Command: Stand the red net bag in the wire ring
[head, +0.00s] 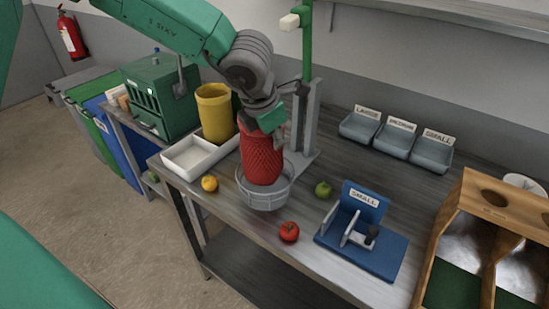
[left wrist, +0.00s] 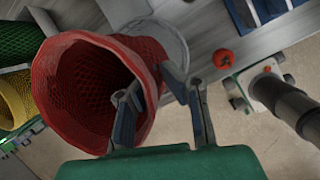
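The red net bag (head: 262,159) stands upright, with its lower part inside the grey wire ring (head: 264,199) on the table. Its wide open mouth (left wrist: 62,95) faces the camera in the left wrist view, where part of the ring (left wrist: 160,40) shows behind it. My left gripper (head: 274,122) is at the bag's top rim. In the left wrist view my left gripper (left wrist: 158,88) has its fingers apart, one inside the mouth and one outside, with the bag's rim between them. The bag's base is partly hidden by the ring. My right gripper is not in view.
A white tray (head: 181,174) and a yellow net bag (head: 215,112) stand left of the ring. A lemon (head: 209,183), a lime (head: 323,189) and a tomato (head: 289,232) lie around it. A green post (head: 307,50) rises behind; a blue stand (head: 365,250) is right.

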